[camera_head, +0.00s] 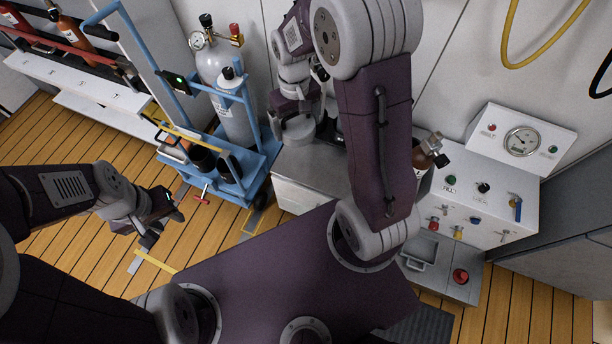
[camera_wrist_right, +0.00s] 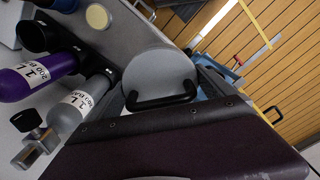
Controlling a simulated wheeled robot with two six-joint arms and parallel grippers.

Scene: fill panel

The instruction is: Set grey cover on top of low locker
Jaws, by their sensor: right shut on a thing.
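The grey cover (camera_head: 299,131) is a round, pale grey piece at the top left of the low locker (camera_head: 318,163), a metal box with a grey top. My right gripper (camera_head: 297,105) comes down from above and is shut on the cover. I cannot tell whether the cover touches the locker top. In the right wrist view the cover (camera_wrist_right: 158,72) shows as a grey disc with a black bar handle; the fingertips are not clear there. My left gripper (camera_head: 164,228) is open and empty over the floor at the left.
A blue trolley (camera_head: 258,167) with a grey gas cylinder (camera_head: 229,100) stands left of the locker. A white fill panel (camera_head: 480,205) with valves and a gauge stands to the right. A brown bottle (camera_head: 421,158) is beside it. Labelled bottles (camera_wrist_right: 80,104) lie left of the cover in the wrist view.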

